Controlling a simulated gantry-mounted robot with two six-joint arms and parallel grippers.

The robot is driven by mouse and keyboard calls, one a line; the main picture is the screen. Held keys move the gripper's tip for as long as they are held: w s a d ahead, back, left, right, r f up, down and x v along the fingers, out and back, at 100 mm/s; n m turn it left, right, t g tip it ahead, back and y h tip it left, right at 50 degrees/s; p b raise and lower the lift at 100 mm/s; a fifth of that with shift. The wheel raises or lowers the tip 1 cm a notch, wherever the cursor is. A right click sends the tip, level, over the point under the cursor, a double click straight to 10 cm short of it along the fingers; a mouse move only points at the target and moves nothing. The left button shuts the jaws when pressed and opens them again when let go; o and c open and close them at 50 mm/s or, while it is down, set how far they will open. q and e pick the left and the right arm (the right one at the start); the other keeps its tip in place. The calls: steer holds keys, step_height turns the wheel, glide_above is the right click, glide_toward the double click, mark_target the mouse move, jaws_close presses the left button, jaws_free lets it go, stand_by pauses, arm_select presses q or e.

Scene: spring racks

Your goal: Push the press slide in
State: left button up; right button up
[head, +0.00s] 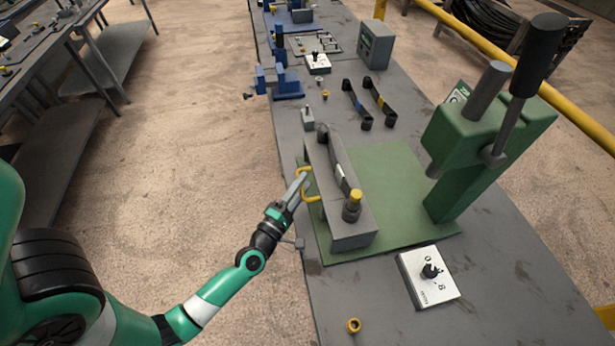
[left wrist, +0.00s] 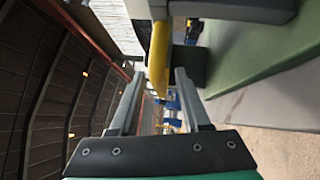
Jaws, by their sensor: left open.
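The press slide (head: 352,233) is a long grey block on a green base plate (head: 408,188), with a yellow handle (head: 308,188) on its left side. A black leaf spring (head: 336,160) and a dark bushing with a yellow top (head: 353,205) sit on it. The green press (head: 470,150) stands to its right, apart from it. My left gripper (head: 301,187) is at the yellow handle. In the left wrist view my left gripper (left wrist: 159,75) is open, with the yellow handle (left wrist: 159,55) in line with the gap between its fingers. I cannot tell whether they touch. My right gripper is out of view.
A white switch box (head: 428,277) and a yellow ring (head: 354,325) lie on the near bench. Two black springs (head: 368,103), blue fixtures (head: 284,82) and a grey box (head: 376,45) are farther back. Open floor (head: 190,130) lies left of the bench.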

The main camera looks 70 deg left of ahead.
arm_select(q)
steer(key=shift+x, duration=1.4)
steer(key=shift+r, duration=0.1)
jaws_close()
